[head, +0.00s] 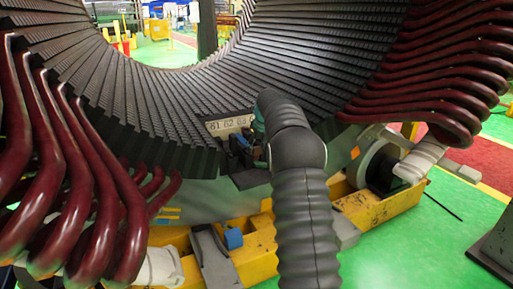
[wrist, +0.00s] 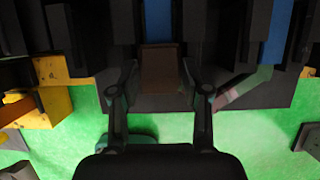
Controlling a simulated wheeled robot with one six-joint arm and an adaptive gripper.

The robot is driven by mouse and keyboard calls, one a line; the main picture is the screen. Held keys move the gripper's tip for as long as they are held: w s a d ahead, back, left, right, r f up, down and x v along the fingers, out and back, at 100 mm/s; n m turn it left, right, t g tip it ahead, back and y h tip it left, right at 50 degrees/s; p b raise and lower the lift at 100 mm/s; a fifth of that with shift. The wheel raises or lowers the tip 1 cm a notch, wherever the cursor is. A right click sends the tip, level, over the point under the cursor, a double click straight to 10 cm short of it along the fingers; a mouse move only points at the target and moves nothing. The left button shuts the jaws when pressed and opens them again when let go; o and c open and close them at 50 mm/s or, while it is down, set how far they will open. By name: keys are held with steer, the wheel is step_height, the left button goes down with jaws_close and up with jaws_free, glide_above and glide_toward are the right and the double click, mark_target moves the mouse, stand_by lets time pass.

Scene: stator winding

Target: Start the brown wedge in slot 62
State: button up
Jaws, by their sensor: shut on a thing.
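The brown wedge (wrist: 160,72) shows in the wrist view between the two fingers of my gripper (wrist: 160,88), which is shut on it. Its far end is just below a blue strip (wrist: 158,20) set between dark stator teeth. Whether the wedge is inside a slot or only in front of it, I cannot tell. In the head view the label plate (head: 230,125) reads 61 62 63 on the stator (head: 150,105). My gripper (head: 243,152) is just below and right of the plate there, mostly hidden by my arm; the wedge is not distinguishable.
Dark red coil ends (head: 100,190) stick out at the left, and more (head: 440,80) at the right. A yellow support frame (head: 385,213) with a roller (head: 385,165) stands below the stator. Another blue strip (wrist: 268,30) shows in the wrist view. Green floor (head: 420,260) is open at the lower right.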

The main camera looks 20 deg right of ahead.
steer(key=shift+w, duration=0.15)
steer(key=o, duration=1.2)
steer(key=v, duration=1.2)
steer(key=shift+w, duration=0.1)
